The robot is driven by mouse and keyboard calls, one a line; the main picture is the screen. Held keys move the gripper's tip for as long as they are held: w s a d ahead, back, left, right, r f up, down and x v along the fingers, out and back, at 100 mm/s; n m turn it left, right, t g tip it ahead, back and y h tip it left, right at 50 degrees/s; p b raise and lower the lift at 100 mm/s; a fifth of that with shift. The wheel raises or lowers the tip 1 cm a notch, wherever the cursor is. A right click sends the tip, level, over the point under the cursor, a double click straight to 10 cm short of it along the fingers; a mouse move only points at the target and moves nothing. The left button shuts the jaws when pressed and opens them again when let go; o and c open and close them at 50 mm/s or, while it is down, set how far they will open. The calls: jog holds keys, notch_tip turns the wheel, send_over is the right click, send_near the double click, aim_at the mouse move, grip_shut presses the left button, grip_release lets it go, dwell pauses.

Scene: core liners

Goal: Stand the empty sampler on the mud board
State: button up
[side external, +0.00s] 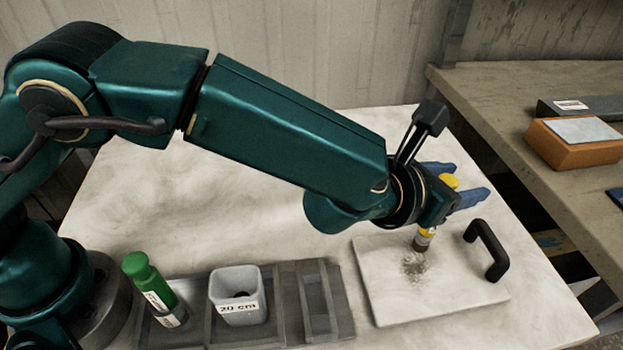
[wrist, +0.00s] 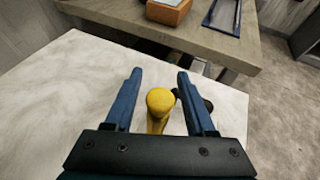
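The sampler (side external: 424,239) has a yellow cap and a metal lower end. Its lower end is at the mud board, beside a dark speckled mud patch, and looks in contact with it. It looks roughly upright; my wrist hides its middle. The mud board (side external: 385,300) is a pale slab with a black handle at its right. My gripper (side external: 471,179) has its blue fingers on either side of the yellow cap. In the wrist view the yellow cap (wrist: 160,101) sits between the open fingers of my gripper (wrist: 160,72), with a gap on each side.
A dark rack (side external: 282,310) at the front holds a green-capped tube (side external: 150,285) and a grey cup (side external: 238,292) labelled "20 cm"; its right slot looks empty. The black handle (side external: 485,250) stands close to the sampler. A side bench (side external: 500,110) carries an orange block. The table's back is clear.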

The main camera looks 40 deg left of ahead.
jog(key=shift+r, duration=0.1)
jog(key=shift+s+a+r, duration=0.15)
jog(key=shift+s+r, duration=0.1)
jog(key=shift+s, duration=0.2)
jog(key=v, duration=0.6)
jog(key=s+a+r+n+g+y, duration=0.15)
jog(key=a+n+y, duration=0.25)
jog(key=a+n, duration=0.7)
jog(key=s+a+r+n+g+y, duration=0.15)
jog(key=a+n+y, duration=0.25)
jog(key=a+n, duration=0.75)
jog(key=s+a+n+g+h, duration=0.1)
jog(key=s+a+n+g, duration=0.1)
jog(key=s+n, duration=0.5)
jog(key=s+a+f+n+g+h, duration=0.1)
jog(key=s+a+n+h, duration=0.1)
jog(key=s+n, duration=0.6)
jog(key=a+n, duration=0.1)
jog(key=n, duration=0.2)
jog(key=shift+a+g, duration=0.25)
jog(key=shift+g, duration=0.15)
